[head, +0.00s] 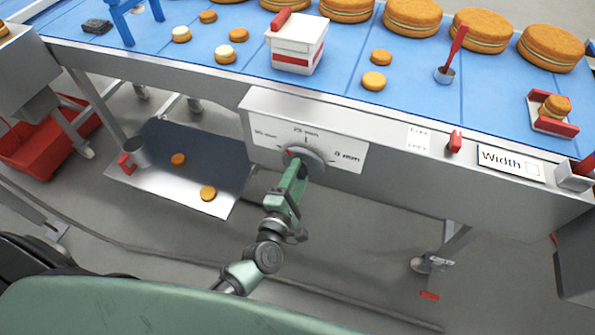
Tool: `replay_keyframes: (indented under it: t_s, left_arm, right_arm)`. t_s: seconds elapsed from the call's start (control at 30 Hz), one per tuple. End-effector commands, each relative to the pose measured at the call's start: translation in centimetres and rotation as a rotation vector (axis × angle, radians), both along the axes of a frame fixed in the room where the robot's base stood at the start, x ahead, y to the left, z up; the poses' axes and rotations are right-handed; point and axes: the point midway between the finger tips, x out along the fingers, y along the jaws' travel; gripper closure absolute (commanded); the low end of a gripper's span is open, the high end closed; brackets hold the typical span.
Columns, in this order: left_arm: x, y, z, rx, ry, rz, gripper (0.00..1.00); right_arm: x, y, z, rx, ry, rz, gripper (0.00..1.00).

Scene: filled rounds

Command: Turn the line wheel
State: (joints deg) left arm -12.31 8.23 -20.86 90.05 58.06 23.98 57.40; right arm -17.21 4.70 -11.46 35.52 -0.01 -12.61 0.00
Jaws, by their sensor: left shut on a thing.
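The line wheel (317,161) is a grey round knob on a white scale plate (348,157) on the front of the conveyor. The plate reads 25 mm at the top and 0 mm at the right; the left label is too small to read surely. A small red mark shows at the wheel's left side. My left gripper (298,167) reaches up from below and is shut on the wheel, hiding its lower left part. My right gripper is not in view.
A red lever (454,142) and a Width label (510,162) are to the right. A metal tray (165,196) with two rounds lies below left.

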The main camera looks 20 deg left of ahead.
Motion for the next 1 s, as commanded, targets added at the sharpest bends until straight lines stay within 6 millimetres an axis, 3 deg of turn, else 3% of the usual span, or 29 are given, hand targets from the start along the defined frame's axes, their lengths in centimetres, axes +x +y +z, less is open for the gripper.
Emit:
replay_keyframes:
  t_s: [1.0]
  left_arm:
    - [-0.1, -0.1, 0.0, 0.966, -0.029, -0.003, 0.97]
  right_arm:
    - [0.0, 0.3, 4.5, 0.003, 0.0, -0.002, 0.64]
